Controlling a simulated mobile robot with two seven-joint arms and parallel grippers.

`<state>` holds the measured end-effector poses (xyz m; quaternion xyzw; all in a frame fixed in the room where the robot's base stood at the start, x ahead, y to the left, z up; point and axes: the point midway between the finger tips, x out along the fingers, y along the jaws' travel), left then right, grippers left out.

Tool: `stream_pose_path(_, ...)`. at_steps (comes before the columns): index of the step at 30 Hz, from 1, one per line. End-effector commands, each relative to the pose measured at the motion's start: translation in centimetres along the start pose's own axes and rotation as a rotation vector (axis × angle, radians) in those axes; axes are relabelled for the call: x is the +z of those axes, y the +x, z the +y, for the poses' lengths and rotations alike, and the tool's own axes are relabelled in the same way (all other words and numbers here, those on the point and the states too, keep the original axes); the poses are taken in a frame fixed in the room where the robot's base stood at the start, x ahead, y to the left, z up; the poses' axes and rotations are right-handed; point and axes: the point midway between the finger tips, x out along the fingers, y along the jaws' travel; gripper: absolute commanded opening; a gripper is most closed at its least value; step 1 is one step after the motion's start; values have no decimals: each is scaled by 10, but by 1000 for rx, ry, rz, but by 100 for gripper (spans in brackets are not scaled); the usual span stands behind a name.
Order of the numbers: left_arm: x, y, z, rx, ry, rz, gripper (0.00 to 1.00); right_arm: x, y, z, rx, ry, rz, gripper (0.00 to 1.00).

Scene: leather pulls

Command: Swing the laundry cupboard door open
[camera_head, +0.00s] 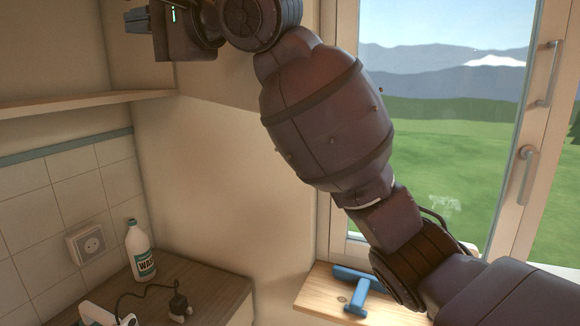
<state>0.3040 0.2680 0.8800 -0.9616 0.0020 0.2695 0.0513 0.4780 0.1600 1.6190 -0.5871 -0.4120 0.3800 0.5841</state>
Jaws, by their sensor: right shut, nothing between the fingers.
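My right arm comes in from the lower right and reaches to the upper left. My right gripper (138,20) is shut and empty at the top edge, in front of the upper wall unit. That unit, which I take for the laundry cupboard (50,60), shows beige inner surfaces and a bottom board (80,102). A tan panel (215,85) lies to the right of the gripper, partly behind my arm. I cannot tell if it is the cupboard door. No leather pull is clearly visible. My left gripper is not in view.
A white bottle (140,250) and a black plug with cable (179,302) are on the brown counter (215,291) below. A wall socket (86,243) is on the tiles. A blue tool (358,288) lies on the windowsill (318,292) by the window (440,100).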

Motion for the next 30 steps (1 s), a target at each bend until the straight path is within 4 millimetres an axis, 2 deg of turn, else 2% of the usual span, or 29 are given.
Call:
stream_pose_path(1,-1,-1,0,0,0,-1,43,-12,6,7,20,24,14,0)
stream_pose_path(30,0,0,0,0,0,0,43,-71,-13,12,26,26,4,0)
